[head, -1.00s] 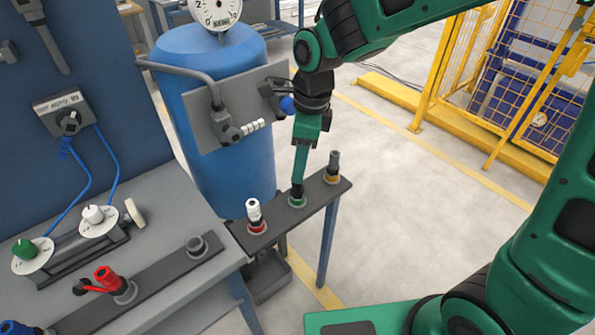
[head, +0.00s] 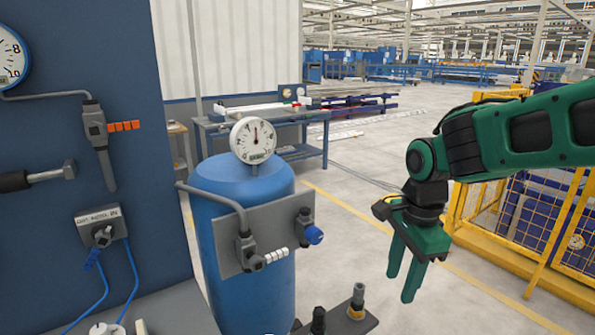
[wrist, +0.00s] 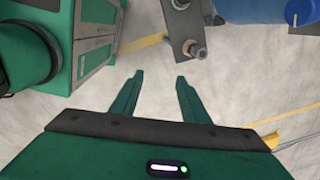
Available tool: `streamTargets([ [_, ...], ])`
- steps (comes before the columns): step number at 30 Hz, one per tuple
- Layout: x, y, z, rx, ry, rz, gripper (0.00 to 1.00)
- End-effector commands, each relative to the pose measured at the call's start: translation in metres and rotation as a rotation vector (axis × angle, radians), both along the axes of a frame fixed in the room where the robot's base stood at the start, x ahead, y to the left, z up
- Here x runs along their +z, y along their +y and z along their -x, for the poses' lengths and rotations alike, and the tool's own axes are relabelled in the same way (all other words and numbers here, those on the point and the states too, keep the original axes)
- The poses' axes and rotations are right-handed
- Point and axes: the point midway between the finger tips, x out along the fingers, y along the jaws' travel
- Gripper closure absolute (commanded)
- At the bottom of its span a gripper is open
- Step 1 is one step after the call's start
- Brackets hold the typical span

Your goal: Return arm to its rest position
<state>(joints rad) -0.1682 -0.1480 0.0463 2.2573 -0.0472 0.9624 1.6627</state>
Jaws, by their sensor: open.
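My gripper (head: 400,287) hangs in the air in the head view, right of the blue tank, with its fingers pointing down. In the wrist view my gripper (wrist: 160,76) has its two fingers well apart, with only bare floor between them. The dark stand (head: 338,322) is at the bottom of the head view, below and left of the fingers. A grey fitting with a yellow ring (head: 357,302) stands upright on its right end, apart from the gripper. Part of the stand (wrist: 183,22) also shows beyond the fingers in the wrist view.
The blue tank (head: 240,300) with a gauge (head: 253,140) and grey valve plate (head: 267,235) stands left of my gripper. A yellow fence (head: 520,240) is behind and right of my arm. A blue panel (head: 60,190) fills the left. Open floor lies between tank and fence.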

Motion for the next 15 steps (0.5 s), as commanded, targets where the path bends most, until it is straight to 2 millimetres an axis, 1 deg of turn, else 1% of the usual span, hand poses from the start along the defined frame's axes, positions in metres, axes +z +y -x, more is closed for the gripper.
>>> streamTargets([
  [1,0.001,-0.021,0.007,0.037,-0.004,0.011,0.58],
  [2,0.001,-0.033,0.012,0.07,-0.004,0.017,0.58],
  [3,0.001,-0.048,0.019,0.111,-0.003,0.027,0.58],
  [5,0.001,-0.069,0.031,0.176,0.0,0.038,0.58],
  [6,0.001,-0.083,0.039,0.219,0.002,0.045,0.58],
  [8,0.0,-0.102,0.053,0.285,0.005,0.053,0.58],
  [9,-0.001,-0.115,0.062,0.328,0.009,0.058,0.58],
  [12,-0.003,-0.142,0.088,0.437,0.018,0.064,0.58],
  [15,-0.007,-0.164,0.116,0.548,0.025,0.065,0.58],
])
